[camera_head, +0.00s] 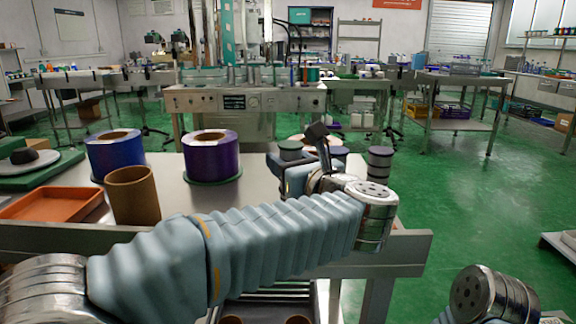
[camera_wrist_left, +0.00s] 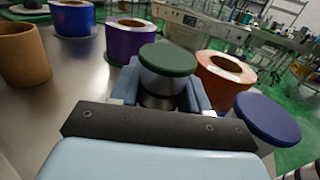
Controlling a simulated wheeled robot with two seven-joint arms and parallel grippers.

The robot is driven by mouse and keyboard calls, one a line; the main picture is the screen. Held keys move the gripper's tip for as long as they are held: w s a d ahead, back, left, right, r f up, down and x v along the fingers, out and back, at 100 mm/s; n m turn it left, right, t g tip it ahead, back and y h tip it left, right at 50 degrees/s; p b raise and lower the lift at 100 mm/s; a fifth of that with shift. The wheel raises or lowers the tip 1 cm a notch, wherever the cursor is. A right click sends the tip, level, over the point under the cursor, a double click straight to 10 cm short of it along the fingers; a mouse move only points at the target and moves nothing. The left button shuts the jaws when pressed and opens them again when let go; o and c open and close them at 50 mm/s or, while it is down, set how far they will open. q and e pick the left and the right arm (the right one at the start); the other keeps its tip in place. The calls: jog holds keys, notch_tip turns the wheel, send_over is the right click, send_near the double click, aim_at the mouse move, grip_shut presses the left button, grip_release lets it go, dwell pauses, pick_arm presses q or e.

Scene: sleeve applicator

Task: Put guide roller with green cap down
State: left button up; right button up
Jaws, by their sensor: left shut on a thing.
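The guide roller with green cap (camera_wrist_left: 168,60) is in my left gripper, its round dark green cap on top and a metal body below. It is upright between the two blue fingers of my left gripper (camera_wrist_left: 163,88), which are shut on it. In the head view the green cap (camera_head: 290,145) shows just beyond my left gripper (camera_head: 288,172), over the right part of the steel table (camera_head: 258,187). Its lower end is hidden, so I cannot tell whether it touches the table. My right gripper is out of view.
An orange roll (camera_wrist_left: 222,76) is behind. Purple roll (camera_head: 212,158), blue roll (camera_head: 115,155), brown tube (camera_head: 133,195) and orange tray (camera_head: 52,204) stand left.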

pick_arm(q)
jog(key=shift+f, duration=0.35)
jog(key=shift+f+b, duration=0.2)
jog(key=shift+b, duration=0.1)
jog(key=o, duration=1.2)
jog(key=shift+r, duration=0.1)
jog(key=shift+o, duration=0.2)
jog(key=shift+r+p, duration=0.15)
jog(key=shift+p, duration=0.15)
jog(key=b+v, duration=0.1)
jog(key=v, duration=1.1)
jog(key=shift+b, duration=0.4)
